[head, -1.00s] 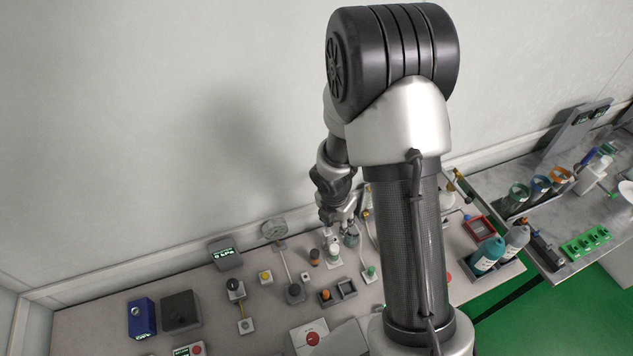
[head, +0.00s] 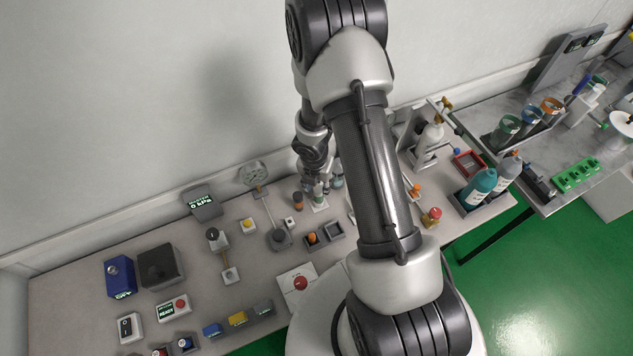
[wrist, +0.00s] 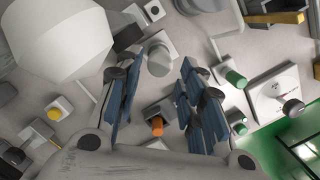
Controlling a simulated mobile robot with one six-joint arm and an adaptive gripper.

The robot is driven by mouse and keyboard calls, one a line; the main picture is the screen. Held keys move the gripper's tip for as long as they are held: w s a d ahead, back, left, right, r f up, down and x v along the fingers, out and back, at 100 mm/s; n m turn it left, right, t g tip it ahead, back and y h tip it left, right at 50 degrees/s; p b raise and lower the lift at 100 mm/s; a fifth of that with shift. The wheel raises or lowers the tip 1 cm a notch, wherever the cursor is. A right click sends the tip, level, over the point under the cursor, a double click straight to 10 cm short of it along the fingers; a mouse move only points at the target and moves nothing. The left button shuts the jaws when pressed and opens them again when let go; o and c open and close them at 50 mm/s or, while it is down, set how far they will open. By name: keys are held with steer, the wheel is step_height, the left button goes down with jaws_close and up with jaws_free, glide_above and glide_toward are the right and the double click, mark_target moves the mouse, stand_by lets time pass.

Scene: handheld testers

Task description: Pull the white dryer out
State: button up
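My gripper (wrist: 160,88) is open in the wrist view, its blue-padded fingers spread apart with nothing held. A pale grey-white cylinder (wrist: 158,58) on a white square base stands in line with the gap, near the fingertips; I cannot tell for sure that it is the white dryer. An orange-capped piece (wrist: 157,127) on a dark base also shows between the fingers. In the head view my gripper (head: 318,182) is low over the back of the bench, above a small fixture on a white base (head: 318,205), partly hidden by the fingers.
A brown bottle (head: 297,201) and a dial gauge on a rod (head: 254,173) stand left of my gripper. Black sockets (head: 334,230) lie in front. In the wrist view, a large pale shape (wrist: 60,40) fills the upper left.

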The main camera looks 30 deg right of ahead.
mark_target(318, 189)
steer(key=shift+w+d+f+b, duration=0.15)
steer(key=shift+f+b, duration=0.45)
steer(key=shift+f, duration=0.55)
steer(key=shift+w+d+f+b, duration=0.1)
steer(key=shift+f+b, duration=0.45)
steer(key=shift+f, duration=0.55)
steer(key=shift+c, duration=0.6)
jaws_close()
